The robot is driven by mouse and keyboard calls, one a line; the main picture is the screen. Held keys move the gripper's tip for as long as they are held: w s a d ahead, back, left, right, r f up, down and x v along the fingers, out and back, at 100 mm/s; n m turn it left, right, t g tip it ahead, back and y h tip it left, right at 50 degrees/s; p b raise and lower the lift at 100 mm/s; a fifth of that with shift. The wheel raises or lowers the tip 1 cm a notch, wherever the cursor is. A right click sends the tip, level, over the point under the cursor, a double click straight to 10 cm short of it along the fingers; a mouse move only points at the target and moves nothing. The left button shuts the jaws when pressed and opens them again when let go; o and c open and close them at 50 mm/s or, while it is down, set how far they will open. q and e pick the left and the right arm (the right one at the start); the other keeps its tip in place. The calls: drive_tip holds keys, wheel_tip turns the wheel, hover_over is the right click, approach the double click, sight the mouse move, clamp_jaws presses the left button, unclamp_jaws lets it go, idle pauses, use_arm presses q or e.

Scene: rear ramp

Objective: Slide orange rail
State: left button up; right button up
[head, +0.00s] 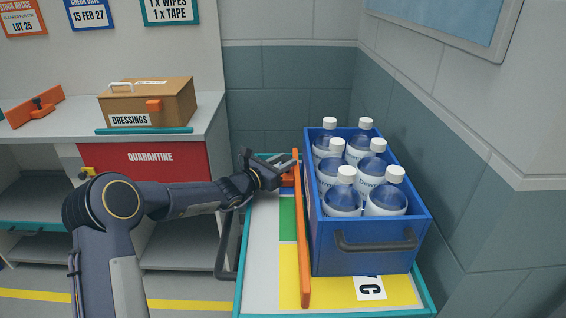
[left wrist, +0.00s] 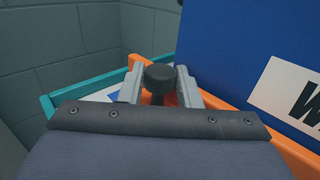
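The orange rail (head: 303,235) runs along the left side of the blue crate on a teal-edged surface. It also shows in the left wrist view (left wrist: 292,155), below the blue crate wall. A black knob (left wrist: 160,76) sits at the rail's far end. My left gripper (head: 286,170) is at that end, with one finger on each side of the knob, which is between the fingertips (left wrist: 160,84). Whether the fingers press on the knob or only surround it is not clear. My right gripper is not in view.
The blue crate (head: 375,262) holds several white-capped bottles (head: 341,196) and stands close to the rail, near the right wall. Left of the rail is a bare strip (head: 262,240). A counter with a dressings box (head: 165,103) stands at the back left.

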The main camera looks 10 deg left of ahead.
use_arm(q)
clamp_jaws()
drive_tip(key=a, duration=0.3)
drive_tip(key=s+a+p, duration=0.1)
drive_tip(key=a, duration=0.2)
drive_tip(key=shift+s+a, duration=0.15)
drive_tip(key=shift+a, duration=0.45)
drive_tip(key=o, duration=0.7)
unclamp_jaws()
drive_tip(key=shift+c, duration=0.2)
drive_tip(key=shift+o, duration=0.2)
drive_tip(key=shift+s+a, duration=0.1)
